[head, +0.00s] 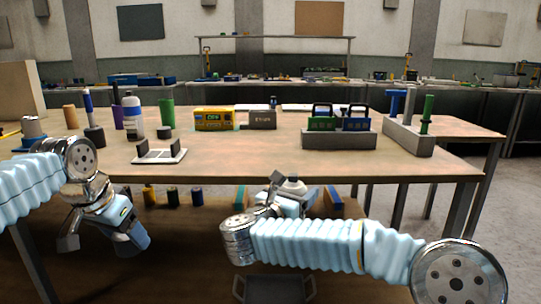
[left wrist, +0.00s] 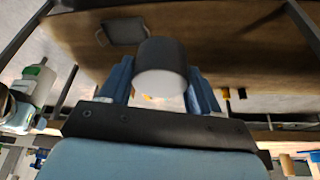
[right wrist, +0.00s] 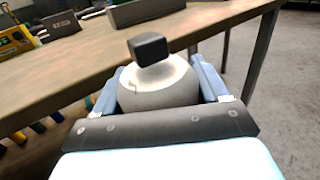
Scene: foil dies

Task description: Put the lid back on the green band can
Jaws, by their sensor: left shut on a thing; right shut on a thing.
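In the left wrist view my left gripper (left wrist: 161,92) is shut on a dark grey cylinder (left wrist: 163,52) with a pale round end; no green band shows on it, so I cannot tell whether it is the can. In the head view this gripper (head: 135,238) hangs low in front of the table at left. My right gripper (right wrist: 164,88) is shut on a pale round piece (right wrist: 150,95) with a dark blocky knob, which looks like the lid. The lid also shows in the head view (head: 292,187), near the table's front edge and apart from the left gripper.
The table (head: 260,157) carries a white bottle (head: 132,115), a green cylinder (head: 167,113), a yellow meter (head: 214,118), a flat white holder (head: 160,156) and a grey rack (head: 338,140). Its front middle is clear. A grey tray (head: 275,288) lies below; several small cylinders stand under the table.

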